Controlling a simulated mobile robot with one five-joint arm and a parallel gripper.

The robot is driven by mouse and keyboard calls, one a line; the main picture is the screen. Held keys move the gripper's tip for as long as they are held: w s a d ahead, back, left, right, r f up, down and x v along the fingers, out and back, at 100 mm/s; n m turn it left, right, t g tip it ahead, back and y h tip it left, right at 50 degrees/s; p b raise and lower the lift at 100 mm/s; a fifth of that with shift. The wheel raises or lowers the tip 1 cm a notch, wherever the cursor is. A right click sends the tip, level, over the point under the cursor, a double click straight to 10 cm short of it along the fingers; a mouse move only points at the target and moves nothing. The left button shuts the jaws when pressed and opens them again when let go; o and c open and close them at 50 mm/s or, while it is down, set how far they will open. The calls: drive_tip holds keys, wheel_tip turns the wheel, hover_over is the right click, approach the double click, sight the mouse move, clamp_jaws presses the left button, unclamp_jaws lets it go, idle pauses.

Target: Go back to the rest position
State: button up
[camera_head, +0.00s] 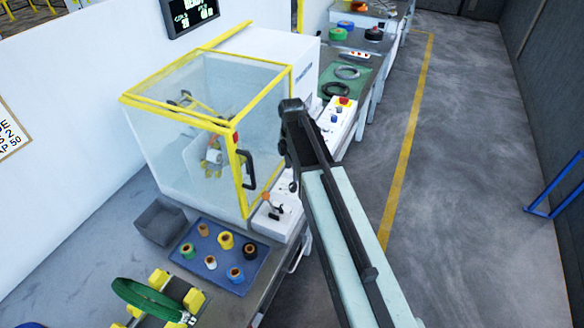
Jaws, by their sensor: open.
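My arm reaches up from the bottom right, and its dark end with my gripper (293,135) is in front of the right side of the yellow-framed machine. The jaws are small and dark here and hard to make out. They are open, with nothing seen in them. A green-wrapped coil (148,298) rests on yellow supports (158,278) at the bottom left, well away from my gripper.
A clear machine enclosure (185,140) stands on the bench, with a button panel (338,118) beside it. A blue tray (215,255) holds several tape rolls, next to a grey bin (160,222). Dark rings lie on a green mat (352,82). Floor at right is open.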

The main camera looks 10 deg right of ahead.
drive_tip(key=shift+s+d, duration=0.15)
drive_tip(key=shift+s, duration=0.05)
drive_tip(key=s+d+m, duration=0.1)
drive_tip(key=s+m, duration=1.3)
drive_tip(key=m, duration=0.6)
drive_tip(key=shift+s, duration=0.15)
idle(0.6)
